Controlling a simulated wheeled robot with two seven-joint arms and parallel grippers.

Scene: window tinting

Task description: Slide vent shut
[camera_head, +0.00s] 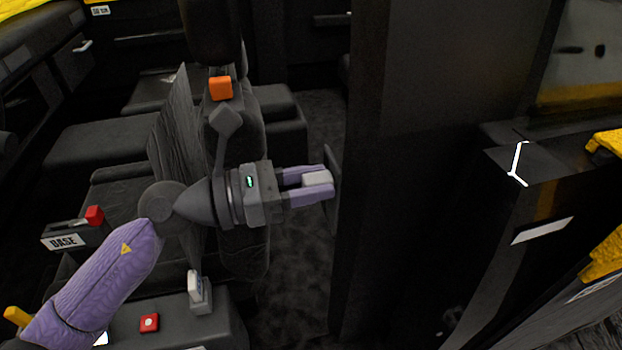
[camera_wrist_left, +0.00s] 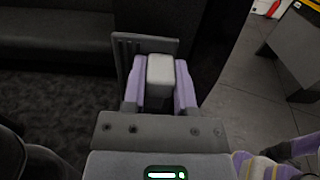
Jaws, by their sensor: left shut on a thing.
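The vent is a dark slatted plate (camera_wrist_left: 127,47) on the side of a black pillar, and it also shows edge-on in the head view (camera_head: 333,185). A light grey block-shaped knob (camera_wrist_left: 160,69) stands out from it and shows in the head view too (camera_head: 317,178). My left gripper (camera_head: 322,186) reaches in from the left with its purple fingers on either side of the knob, shut on it. In the left wrist view the fingers (camera_wrist_left: 159,85) flank the knob, and slats show left of them. How far the vent is open cannot be told. My right gripper is not in view.
The black pillar (camera_head: 420,150) rises right of my left gripper. Dark seats (camera_head: 110,150) fill the left. An orange block (camera_head: 220,88) is behind the arm. A console with a red button (camera_head: 149,323) and a pale switch (camera_head: 195,288) is below it. Dark floor (camera_head: 290,270) is clear.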

